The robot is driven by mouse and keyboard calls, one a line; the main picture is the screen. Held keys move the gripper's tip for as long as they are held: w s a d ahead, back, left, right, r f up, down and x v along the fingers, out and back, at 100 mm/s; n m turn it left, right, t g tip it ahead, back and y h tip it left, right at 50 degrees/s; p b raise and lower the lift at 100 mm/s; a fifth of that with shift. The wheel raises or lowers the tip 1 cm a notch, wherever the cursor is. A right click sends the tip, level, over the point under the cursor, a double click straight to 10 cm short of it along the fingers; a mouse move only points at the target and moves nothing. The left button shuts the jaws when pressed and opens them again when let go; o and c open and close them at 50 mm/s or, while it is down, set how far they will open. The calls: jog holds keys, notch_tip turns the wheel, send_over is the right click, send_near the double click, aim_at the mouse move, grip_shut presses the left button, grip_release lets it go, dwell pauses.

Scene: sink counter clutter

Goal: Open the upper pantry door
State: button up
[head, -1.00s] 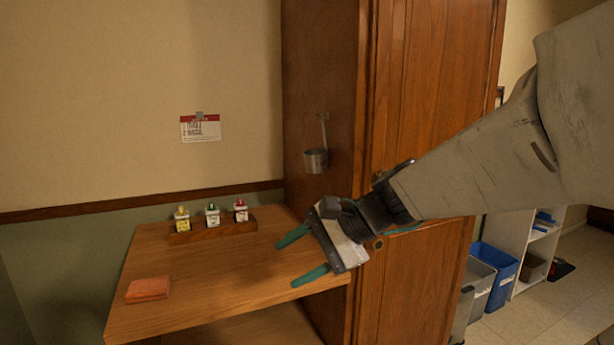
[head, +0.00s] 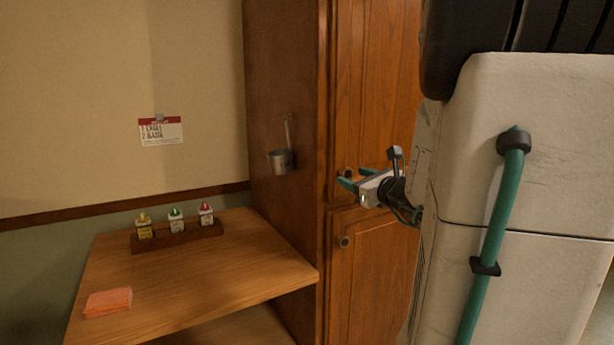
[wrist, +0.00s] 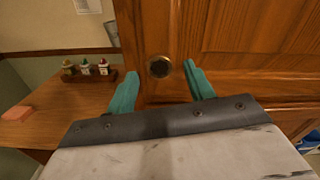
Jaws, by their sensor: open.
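The upper pantry door (head: 380,75) is wooden and looks closed, flush with the cabinet front. Its round knob shows in the wrist view (wrist: 159,67), between and just beyond my two teal fingertips, and by my fingers in the head view (head: 347,174). My gripper (head: 346,178) is open at the lower left corner of the upper door. In the wrist view its fingers (wrist: 160,82) stand either side of the knob with nothing between them; I cannot tell whether either touches it. The lower door (head: 375,280) has its own round knob (head: 344,241) and looks closed.
A wooden table (head: 240,270) stands left of the pantry, with a rack of small bottles (head: 178,237) and an orange cloth or sponge (head: 108,302). A metal cup (head: 280,160) hangs on the pantry's side. My arm fills the right of the head view.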

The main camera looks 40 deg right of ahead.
jog(key=shift+x, duration=1.1)
jog(key=shift+c, duration=0.3)
